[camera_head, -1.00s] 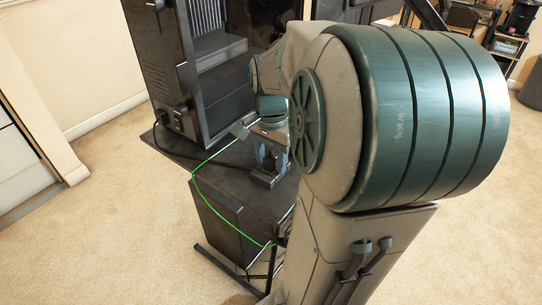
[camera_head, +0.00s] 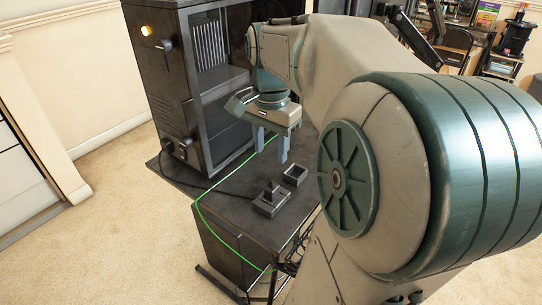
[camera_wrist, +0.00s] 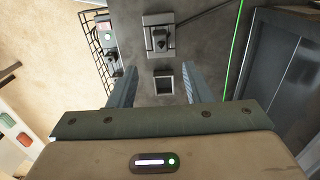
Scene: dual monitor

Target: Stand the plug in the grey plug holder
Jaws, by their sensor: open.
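The plug (camera_head: 270,190) is a small dark piece standing up from the middle of a dark grey, square-based holder (camera_head: 265,209) on the black table. In the wrist view, the plug (camera_wrist: 159,39) sits upright at the centre of the holder (camera_wrist: 151,20), with a cable running off to the upper right. I cannot tell how deeply it is seated. My gripper (camera_head: 272,155) is open and empty, above the table and behind the holder, apart from the plug. In the wrist view its fingers (camera_wrist: 160,74) are spread, with the holder beyond the tips.
An empty open square box (camera_head: 295,174) lies beside the holder; it also shows between my fingers in the wrist view (camera_wrist: 163,83). A tall black cabinet (camera_head: 172,95) stands at the left. A green cable (camera_head: 212,217) crosses the table. A wire basket (camera_wrist: 98,45) is at upper left.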

